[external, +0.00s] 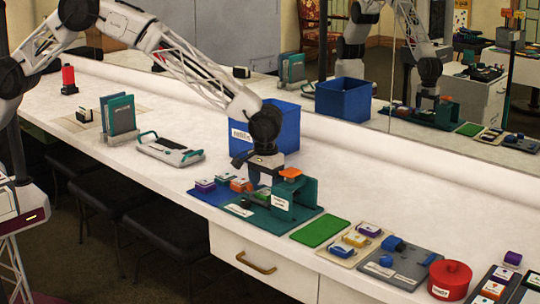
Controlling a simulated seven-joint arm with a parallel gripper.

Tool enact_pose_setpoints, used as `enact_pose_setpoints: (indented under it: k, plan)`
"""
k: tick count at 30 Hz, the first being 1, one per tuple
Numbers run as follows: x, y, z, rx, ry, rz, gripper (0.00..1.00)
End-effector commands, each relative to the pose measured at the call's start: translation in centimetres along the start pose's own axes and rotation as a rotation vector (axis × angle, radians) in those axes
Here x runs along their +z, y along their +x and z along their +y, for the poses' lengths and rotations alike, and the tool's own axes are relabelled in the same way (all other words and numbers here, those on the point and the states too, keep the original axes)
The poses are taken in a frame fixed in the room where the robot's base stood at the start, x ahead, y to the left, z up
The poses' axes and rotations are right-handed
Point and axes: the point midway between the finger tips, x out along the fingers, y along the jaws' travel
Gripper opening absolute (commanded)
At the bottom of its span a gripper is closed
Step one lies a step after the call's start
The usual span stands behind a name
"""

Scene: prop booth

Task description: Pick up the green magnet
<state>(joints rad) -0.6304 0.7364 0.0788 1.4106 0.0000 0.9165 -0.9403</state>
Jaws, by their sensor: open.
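My gripper (257,184) points down over the teal and blue board at the middle of the counter. It is open. A small green piece (262,197), perhaps the green magnet, shows just below and beside the fingers. It is partly hidden, and I cannot tell whether the fingers touch it or stand around it. An orange piece (240,184) and a purple piece (205,186) sit to its left on the same board.
A teal stand (298,195) with an orange top rises close right of my gripper. A blue bin (278,132) stands behind. A flat green mat (319,231), trays of small pieces and a red pot (450,280) lie to the right. A mirror backs the counter.

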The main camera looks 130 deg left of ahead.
Motion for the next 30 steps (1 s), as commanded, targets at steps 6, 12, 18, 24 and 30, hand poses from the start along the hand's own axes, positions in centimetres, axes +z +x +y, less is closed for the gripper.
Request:
enact_pose_setpoints:
  k: [6, 12, 18, 24, 30]
  plan:
    - [0.0, 1.8, 0.0, 0.001, 0.000, 0.000, 0.83]
    - [0.0, 1.9, 0.0, 0.001, 0.000, 0.000, 0.83]
    - [0.0, 1.9, 0.0, 0.001, 0.000, 0.000, 0.83]
    - [0.0, 1.9, 0.0, 0.001, 0.000, 0.000, 0.81]
    - [0.0, 1.9, 0.0, 0.001, 0.000, 0.000, 0.51]
